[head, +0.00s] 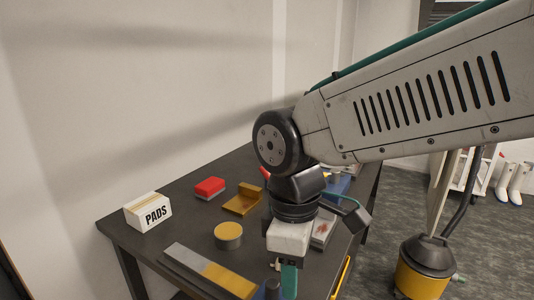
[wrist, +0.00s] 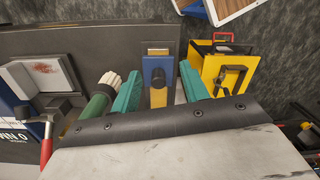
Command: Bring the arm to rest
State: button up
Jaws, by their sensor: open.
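My arm reaches in from the upper right of the head view and bends down over the dark bench (head: 170,205). My gripper (head: 282,285) points down near the bench's front edge, with one teal finger visible; the rest is hidden or cut off. In the wrist view both teal fingers of my gripper (wrist: 158,82) are spread apart. A blue and yellow tool (wrist: 158,75) shows in the gap between them; I cannot tell its depth. Nothing is seen clamped. A green-handled brush (wrist: 98,105) with pale bristles lies beside the left finger.
The bench holds a PADS box (head: 148,212), a red block (head: 210,187), a brass angle piece (head: 243,201), a round tin (head: 228,236) and a grey-yellow flat piece (head: 210,270). A yellow box (wrist: 212,62) with a clamp is right of the fingers. A yellow vacuum (head: 422,268) stands on the floor.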

jog(key=s+d+m+t, duration=0.1)
jog(key=s+d+m, duration=0.2)
jog(key=d+m, duration=0.4)
jog(key=s+d+m, duration=0.4)
jog(key=d+m, duration=0.3)
jog(key=d, duration=0.8)
jog(key=shift+s+d+r+t, duration=0.25)
jog(key=shift+s+r+t, duration=0.05)
jog(key=shift+r+t, duration=0.15)
